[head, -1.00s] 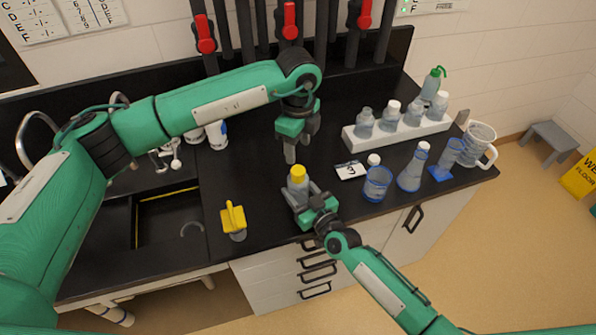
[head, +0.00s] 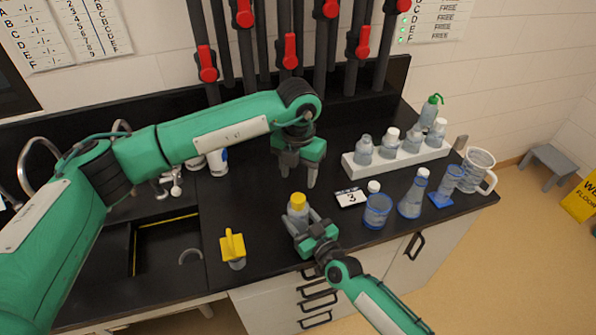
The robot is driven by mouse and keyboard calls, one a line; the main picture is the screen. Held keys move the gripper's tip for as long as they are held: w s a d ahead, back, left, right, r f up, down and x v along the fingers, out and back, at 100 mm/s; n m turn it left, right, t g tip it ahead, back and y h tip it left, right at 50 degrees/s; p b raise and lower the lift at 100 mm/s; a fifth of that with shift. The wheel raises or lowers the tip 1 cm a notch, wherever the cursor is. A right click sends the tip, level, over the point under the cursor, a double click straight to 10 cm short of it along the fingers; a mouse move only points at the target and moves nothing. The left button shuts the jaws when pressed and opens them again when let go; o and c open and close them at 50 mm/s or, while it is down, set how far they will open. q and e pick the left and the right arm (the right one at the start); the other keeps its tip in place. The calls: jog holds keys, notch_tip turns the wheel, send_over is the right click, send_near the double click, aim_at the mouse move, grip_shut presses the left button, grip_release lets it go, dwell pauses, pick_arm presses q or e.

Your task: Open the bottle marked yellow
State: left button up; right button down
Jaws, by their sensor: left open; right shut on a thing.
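The bottle with the yellow cap (head: 298,199) stands near the front of the black counter, its grey-blue body (head: 296,213) partly hidden by fingers. The cap is on the bottle. My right gripper (head: 302,219) comes from the front and is shut on the bottle's body, below the cap. My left gripper (head: 298,178) hangs just above and behind the cap, pointing down. Its fingers are spread and empty, apart from the cap.
A white rack (head: 400,154) with several bottles stands at the back right. A yellow-handled tool (head: 233,247) and sink (head: 165,245) are left.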

aim_at(298, 198)
pick_arm(q)
jog(key=m, duration=0.9)
jog(key=shift+m, duration=0.4)
jog(key=m, duration=0.4)
jog(key=shift+m, duration=0.3)
jog(key=m, duration=0.7)
jog(key=shift+m, duration=0.3)
jog(key=m, duration=0.4)
jog(key=shift+m, duration=0.4)
jog(key=m, duration=0.4)
jog(key=shift+m, duration=0.3)
jog(key=m, duration=0.4)
jog(key=shift+f, duration=0.3)
notch_tip(298, 198, down, 7)
jog(key=shift+f, duration=0.2)
